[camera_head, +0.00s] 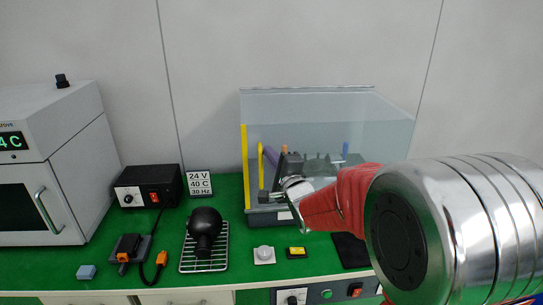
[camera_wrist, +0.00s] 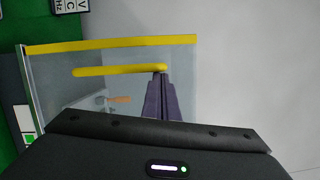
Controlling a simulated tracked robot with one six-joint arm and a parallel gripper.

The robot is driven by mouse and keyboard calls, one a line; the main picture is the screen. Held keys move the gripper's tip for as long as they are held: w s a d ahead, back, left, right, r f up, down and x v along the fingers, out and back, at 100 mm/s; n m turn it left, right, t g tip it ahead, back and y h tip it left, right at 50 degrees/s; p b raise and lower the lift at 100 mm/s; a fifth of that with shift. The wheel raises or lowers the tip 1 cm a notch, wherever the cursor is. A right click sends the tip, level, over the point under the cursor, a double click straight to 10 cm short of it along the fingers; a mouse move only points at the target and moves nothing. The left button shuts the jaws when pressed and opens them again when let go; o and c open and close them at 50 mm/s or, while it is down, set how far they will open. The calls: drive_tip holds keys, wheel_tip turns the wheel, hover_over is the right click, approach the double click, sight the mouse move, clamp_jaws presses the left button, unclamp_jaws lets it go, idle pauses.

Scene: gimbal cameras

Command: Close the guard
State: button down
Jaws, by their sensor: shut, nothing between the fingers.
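The guard (camera_head: 330,115) is a clear box-like enclosure on a dark base at the back of the green bench. A yellow strip (camera_head: 245,165) runs up its left edge, with an upright yellow handle (camera_head: 261,168) beside it. In the wrist view, turned sideways, the yellow strip (camera_wrist: 110,46) and handle (camera_wrist: 115,71) cross the picture. My gripper (camera_wrist: 160,82) is shut and empty, its purple-grey fingertips at the handle's upper end. I cannot tell whether they touch it. In the head view my gripper (camera_head: 267,152) shows against the guard, partly hidden by my wrist.
A white oven (camera_head: 75,150) stands at left. A black power unit (camera_head: 150,186), a dark round-bodied object (camera_head: 205,228) on a wire rack (camera_head: 190,264) and small parts lie on the bench. A control panel (camera_head: 325,294) is at the front edge. The wall behind is bare.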

drive_tip(key=d, duration=0.2)
drive_tip(key=d+f, duration=0.1)
drive_tip(key=shift+w+d, duration=0.1)
drive_tip(key=shift+d, duration=0.25)
drive_tip(key=v, duration=1)
drive_tip(key=shift+m, duration=0.3)
